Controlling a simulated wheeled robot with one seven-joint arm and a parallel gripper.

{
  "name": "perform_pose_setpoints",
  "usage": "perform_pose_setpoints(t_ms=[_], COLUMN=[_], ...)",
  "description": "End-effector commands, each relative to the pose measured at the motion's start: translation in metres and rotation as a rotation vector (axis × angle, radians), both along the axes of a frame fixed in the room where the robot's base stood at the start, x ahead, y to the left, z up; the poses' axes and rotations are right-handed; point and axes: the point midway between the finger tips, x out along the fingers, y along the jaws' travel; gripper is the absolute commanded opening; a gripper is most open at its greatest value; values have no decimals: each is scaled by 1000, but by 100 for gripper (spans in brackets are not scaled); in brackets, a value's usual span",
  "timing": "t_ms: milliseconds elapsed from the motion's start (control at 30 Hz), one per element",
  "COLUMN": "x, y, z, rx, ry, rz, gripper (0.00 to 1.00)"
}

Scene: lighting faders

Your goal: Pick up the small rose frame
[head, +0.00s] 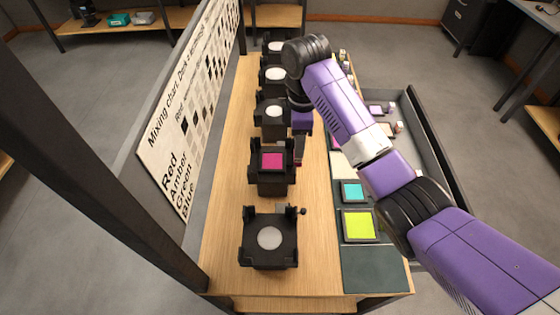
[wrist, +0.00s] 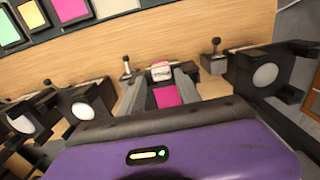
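A small frame with a magenta-rose pane (head: 271,161) sits in a black holder (head: 270,184) on the wooden bench, second from the near end. In the wrist view its rose pane (wrist: 166,96) and a pale tab with dark lettering (wrist: 160,72) show between my two fingers. My gripper (wrist: 165,80) is open, pointing down at this holder, with one finger on each side of the pane. In the head view my gripper (head: 299,150) is at the holder's right edge, its fingers partly hidden. I cannot tell whether the fingers touch the frame.
Several black holders with pale round discs, such as the nearest (head: 268,238), line the bench. A dark mat (head: 375,270) on the right carries lime (head: 358,225) and teal (head: 353,191) frames. Another pink frame (wrist: 72,9) lies there too. A chart board (head: 190,110) stands left.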

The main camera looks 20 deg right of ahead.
Motion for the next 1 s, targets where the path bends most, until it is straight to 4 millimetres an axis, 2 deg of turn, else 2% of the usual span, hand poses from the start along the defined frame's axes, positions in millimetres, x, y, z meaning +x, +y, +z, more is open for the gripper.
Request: perform_pose_setpoints(t_ms=[400,733,933,1000], x=[-3,-3,-3,-3], y=[3,2,2,2], z=[-51,-58,-58,-58], rx=[0,0,0,0], ry=[0,-3,-3,-3], rz=[-2,-2,-2,-2], gripper=[40,40,1,0])
